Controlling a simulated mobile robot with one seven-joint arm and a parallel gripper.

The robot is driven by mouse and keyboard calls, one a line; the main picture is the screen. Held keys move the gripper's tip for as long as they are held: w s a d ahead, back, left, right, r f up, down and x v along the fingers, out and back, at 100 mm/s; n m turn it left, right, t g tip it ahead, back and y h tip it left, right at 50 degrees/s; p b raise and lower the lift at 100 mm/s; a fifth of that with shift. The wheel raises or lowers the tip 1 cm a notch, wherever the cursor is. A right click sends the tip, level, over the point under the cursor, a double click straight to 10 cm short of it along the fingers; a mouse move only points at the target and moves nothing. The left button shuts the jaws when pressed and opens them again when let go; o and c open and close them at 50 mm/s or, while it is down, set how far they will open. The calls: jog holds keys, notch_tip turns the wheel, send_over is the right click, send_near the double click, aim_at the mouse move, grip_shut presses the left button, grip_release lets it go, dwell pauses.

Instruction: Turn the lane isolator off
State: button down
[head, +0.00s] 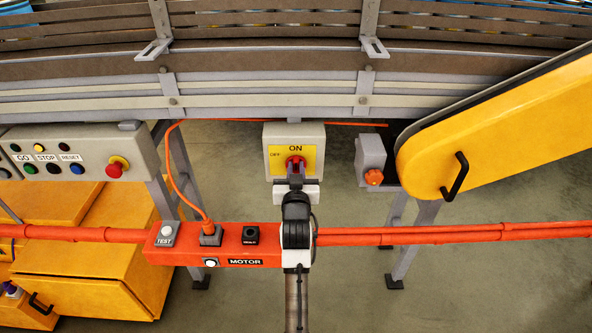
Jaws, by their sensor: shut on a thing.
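The lane isolator (309,145) is a pale grey box with a yellow plate marked ON at the top and OFF at the left. Its red rotary handle (296,161) sits in the middle of the plate, below the ON label. My gripper (295,170) reaches up from below and is shut on the red handle. The gripper and wrist hide the handle's lower part, so its exact angle is hard to read.
A control box (90,155) with GO, STOP and RESET buttons hangs at the left. An orange MOTOR box (190,250) and orange pipe (400,236) run below the isolator. A yellow guard (500,125) is at the right, and the conveyor (260,90) is above.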

jog(key=shift+n, duration=0.3)
jog(key=shift+a+f+n+b, duration=0.3)
jog(key=shift+n+b, duration=0.05)
jog(key=shift+n, duration=2.55)
jog(key=shift+a+f+n+b, duration=0.3)
jog(key=shift+n, duration=2.6)
jog(key=shift+a+f+n+b, duration=0.3)
jog(key=shift+n+b, duration=0.05)
jog(key=shift+n, duration=2.55)
jog(key=c, duration=1.4)
grip_release()
jog(key=shift+o, duration=0.2)
